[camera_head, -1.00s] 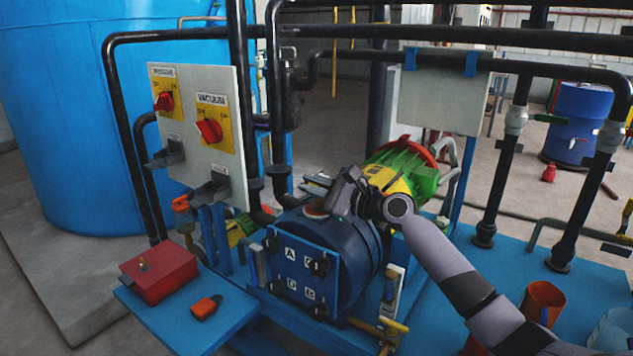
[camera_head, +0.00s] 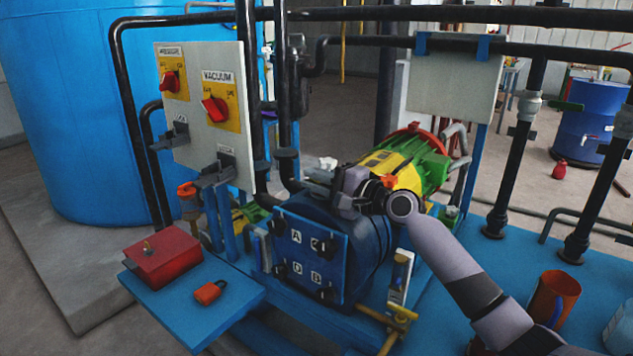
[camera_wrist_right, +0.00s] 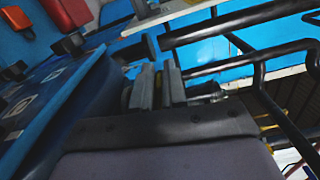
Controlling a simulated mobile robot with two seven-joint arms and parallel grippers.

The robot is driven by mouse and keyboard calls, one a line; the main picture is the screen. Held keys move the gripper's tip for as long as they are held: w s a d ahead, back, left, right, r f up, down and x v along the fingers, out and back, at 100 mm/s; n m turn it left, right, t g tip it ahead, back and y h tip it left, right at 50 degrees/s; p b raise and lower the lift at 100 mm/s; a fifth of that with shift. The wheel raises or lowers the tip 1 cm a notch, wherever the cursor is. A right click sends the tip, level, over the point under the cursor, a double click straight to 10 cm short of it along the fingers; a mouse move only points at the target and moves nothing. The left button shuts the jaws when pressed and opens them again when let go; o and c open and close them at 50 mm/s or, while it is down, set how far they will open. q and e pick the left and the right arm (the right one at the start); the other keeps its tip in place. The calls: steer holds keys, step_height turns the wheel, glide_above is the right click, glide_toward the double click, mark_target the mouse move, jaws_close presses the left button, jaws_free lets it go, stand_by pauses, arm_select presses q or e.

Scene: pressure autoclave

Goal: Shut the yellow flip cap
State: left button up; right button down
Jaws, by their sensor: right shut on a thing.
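My right gripper (camera_head: 328,190) reaches in from the right and sits over the top of the dark blue vessel (camera_head: 372,245). In the right wrist view its two grey fingers (camera_wrist_right: 158,86) are close together, with a narrow gap between them. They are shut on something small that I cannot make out. I cannot clearly pick out the yellow flip cap; the gripper hides the vessel's top. My left gripper is not in view.
The green and yellow motor (camera_head: 428,165) stands right behind my gripper. A black vertical pipe (camera_head: 282,100) and the valve panel (camera_head: 215,105) stand to its left. A red box (camera_head: 160,257) and an orange padlock (camera_head: 210,292) lie on the blue shelf.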

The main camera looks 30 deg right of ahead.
stand_by(0.5)
steer(key=c, duration=1.2)
jaws_free()
steer(key=shift+c, duration=0.2)
steer(key=shift+s, duration=0.1)
steer(key=shift+v, duration=3.55)
